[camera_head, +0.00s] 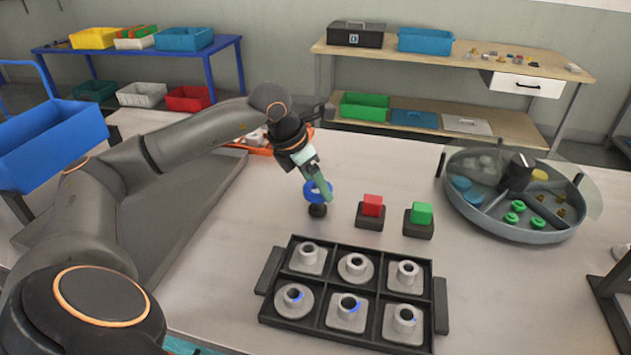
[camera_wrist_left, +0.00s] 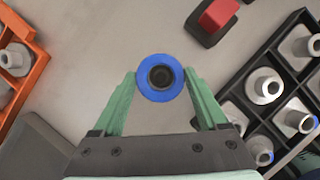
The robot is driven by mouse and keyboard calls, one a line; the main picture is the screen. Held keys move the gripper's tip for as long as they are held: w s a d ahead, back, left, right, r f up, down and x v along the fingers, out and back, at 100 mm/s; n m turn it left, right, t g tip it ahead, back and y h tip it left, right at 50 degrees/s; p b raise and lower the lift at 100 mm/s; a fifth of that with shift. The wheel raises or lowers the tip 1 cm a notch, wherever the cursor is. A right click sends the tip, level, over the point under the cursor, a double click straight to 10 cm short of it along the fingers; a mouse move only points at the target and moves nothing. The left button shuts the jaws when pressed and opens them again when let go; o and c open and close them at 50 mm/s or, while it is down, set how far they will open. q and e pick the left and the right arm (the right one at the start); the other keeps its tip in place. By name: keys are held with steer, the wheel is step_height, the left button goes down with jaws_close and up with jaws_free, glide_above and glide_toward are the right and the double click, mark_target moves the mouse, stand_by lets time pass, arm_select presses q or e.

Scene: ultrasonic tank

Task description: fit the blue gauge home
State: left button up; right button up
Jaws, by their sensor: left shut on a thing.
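In the left wrist view the blue gauge (camera_wrist_left: 147,78) lies between the fingertips (camera_wrist_left: 160,80), with a dark round centre. I cannot tell whether it still touches the post. A black tray (camera_head: 347,289) in front holds several grey bored parts in its compartments. My right gripper is out of view.
A red block (camera_head: 373,203) and a green block (camera_head: 421,212) sit on black bases right of the gauge. A round divided tray (camera_head: 520,236) with a clear cover stands farther right. An orange tray (camera_wrist_left: 38,75) holds grey parts behind my arm.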

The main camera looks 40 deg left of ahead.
arm_select(q)
steer(key=shift+f+b, duration=1.65)
steer(key=shift+f, duration=0.25)
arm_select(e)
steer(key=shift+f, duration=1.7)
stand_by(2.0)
arm_select(q)
steer(key=o, duration=1.6)
steer(key=shift+c, duration=0.2)
steer(key=shift+s+a+r, duration=0.1)
steer(key=shift+s+r, duration=0.1)
steer(key=shift+r, duration=0.45)
steer(key=v, duration=1.1)
steer(key=shift+p, duration=0.4)
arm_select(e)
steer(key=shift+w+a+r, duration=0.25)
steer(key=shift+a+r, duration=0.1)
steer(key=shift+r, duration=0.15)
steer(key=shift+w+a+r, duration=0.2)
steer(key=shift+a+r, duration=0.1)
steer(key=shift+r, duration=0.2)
